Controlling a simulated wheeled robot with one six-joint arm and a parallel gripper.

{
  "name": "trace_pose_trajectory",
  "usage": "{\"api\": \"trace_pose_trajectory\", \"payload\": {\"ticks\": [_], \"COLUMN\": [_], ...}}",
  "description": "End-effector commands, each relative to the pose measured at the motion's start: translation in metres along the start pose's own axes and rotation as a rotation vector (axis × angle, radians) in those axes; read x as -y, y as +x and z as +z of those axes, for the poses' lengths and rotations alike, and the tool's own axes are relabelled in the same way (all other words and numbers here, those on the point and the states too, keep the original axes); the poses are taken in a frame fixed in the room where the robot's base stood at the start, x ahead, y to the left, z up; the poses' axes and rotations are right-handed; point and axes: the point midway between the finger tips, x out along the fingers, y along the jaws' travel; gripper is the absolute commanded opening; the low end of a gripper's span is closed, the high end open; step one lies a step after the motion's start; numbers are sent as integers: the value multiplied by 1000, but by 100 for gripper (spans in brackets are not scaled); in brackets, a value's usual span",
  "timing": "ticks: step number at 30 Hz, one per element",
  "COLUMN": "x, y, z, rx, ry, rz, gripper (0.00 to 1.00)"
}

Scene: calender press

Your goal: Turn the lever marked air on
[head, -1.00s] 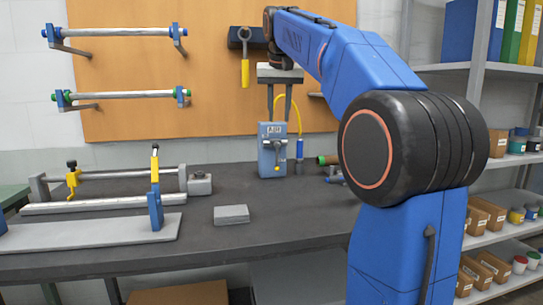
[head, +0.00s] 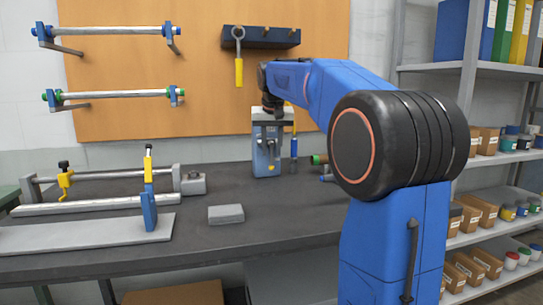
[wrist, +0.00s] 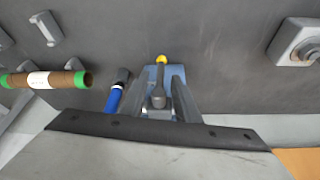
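The air unit is a blue-grey box (head: 267,160) standing at the back of the dark bench. Its lever hangs down and ends in a yellow tip (head: 271,168). In the wrist view the lever's grey shaft (wrist: 158,96) and yellow tip (wrist: 160,59) show in front of the box. My gripper (wrist: 162,88) is open, with one finger on each side of the lever and gaps visible. In the head view my gripper (head: 268,138) is in front of the box's upper part and hides its label. Whether a finger touches the lever I cannot tell.
A grey block (head: 226,214) and a roller fixture (head: 100,205) are to the left. The bench front is mostly clear.

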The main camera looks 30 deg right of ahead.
Motion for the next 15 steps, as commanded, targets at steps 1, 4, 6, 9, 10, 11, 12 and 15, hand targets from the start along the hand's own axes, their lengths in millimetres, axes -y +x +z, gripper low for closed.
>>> {"api": "trace_pose_trajectory", "payload": {"ticks": [1,4,6,9,10,11,12,15], "x": [0,0,0,0,0,0,0,0], "y": [8,19,24,29,30,31,31,32], "z": [0,0,0,0,0,0,0,0], "rx": [1,1,0,0,0,0,0,-1], "ry": [0,0,0,0,0,0,0,0], "rz": [0,0,0,0,0,0,0,0], "gripper": [29,29,29,29,29,29,29,29]}}
